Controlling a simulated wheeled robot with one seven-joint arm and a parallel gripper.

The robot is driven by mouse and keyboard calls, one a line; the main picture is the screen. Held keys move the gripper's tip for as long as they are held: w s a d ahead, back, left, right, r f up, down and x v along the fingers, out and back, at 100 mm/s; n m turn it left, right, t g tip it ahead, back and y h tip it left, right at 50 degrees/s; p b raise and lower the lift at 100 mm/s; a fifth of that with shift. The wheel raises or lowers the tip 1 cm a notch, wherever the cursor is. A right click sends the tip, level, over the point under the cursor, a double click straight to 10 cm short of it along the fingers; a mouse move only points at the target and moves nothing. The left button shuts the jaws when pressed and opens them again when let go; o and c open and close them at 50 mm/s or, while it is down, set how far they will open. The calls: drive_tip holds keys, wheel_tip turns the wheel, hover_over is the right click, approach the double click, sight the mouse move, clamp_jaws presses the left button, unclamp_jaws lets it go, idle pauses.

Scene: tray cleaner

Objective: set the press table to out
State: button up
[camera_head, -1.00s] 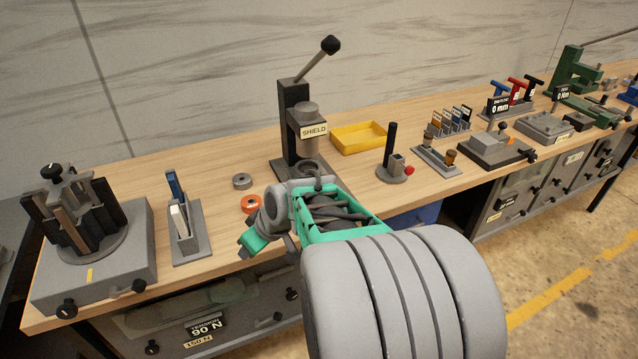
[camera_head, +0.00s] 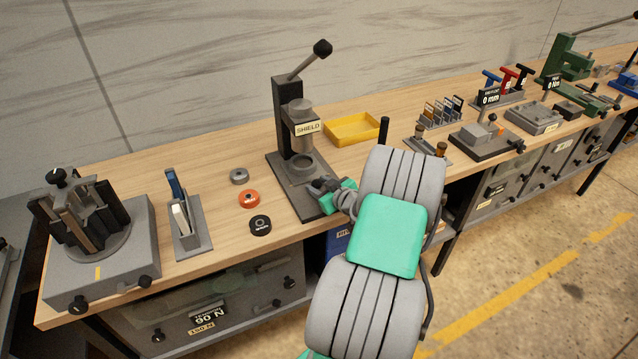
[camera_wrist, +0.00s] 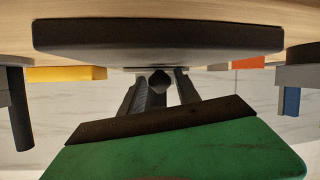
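The press (camera_head: 290,110) stands upright on the bench, with a black column, a raised lever with a black knob, and a label reading SHIELD. Its grey round table (camera_head: 302,168) sits on the dark base under the ram. My gripper (camera_head: 328,190) is low at the front right edge of that base; my arm hides part of it. In the wrist view, upside down, the dark slab of the base (camera_wrist: 160,38) fills the top. My gripper's dark fingers (camera_wrist: 160,92) stand apart, with a small dark knob (camera_wrist: 159,80) between them. I cannot tell whether they touch it.
Grey (camera_head: 239,176), orange (camera_head: 249,198) and black (camera_head: 260,224) rings lie left of the press. A yellow tray (camera_head: 352,129) is behind right. A clamping fixture (camera_head: 80,220) and a slotted holder (camera_head: 190,235) stand left. Several fixtures line the bench to the right.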

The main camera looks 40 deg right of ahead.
drive_tip(key=shift+c, duration=0.3)
clamp_jaws()
idle(1.1)
